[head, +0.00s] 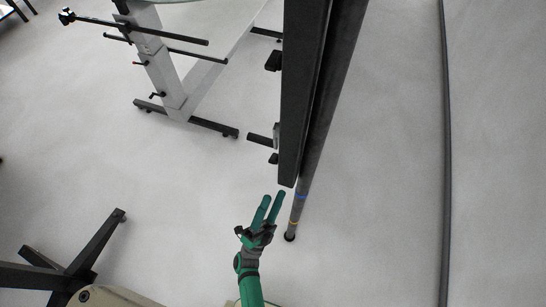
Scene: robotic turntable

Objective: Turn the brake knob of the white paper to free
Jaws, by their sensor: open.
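My gripper (273,197) shows at the lower middle of the head view, on a green arm. Its two long dark-green fingers point up the picture and stand a little apart, with nothing seen between them. The fingertips appear just below the lower end of a thick black beam (303,90); I cannot tell the depth between them. A dark grey tube (325,110) runs along the beam's right side, with a small blue band and an orange band near its lower end. I cannot make out the white paper or its brake knob.
A grey stand (160,65) with black feet and thin black bars is at the upper left. A black star-shaped base (80,262) is at the lower left. A long grey pipe or cable (445,150) runs down the right. Pale floor between is clear.

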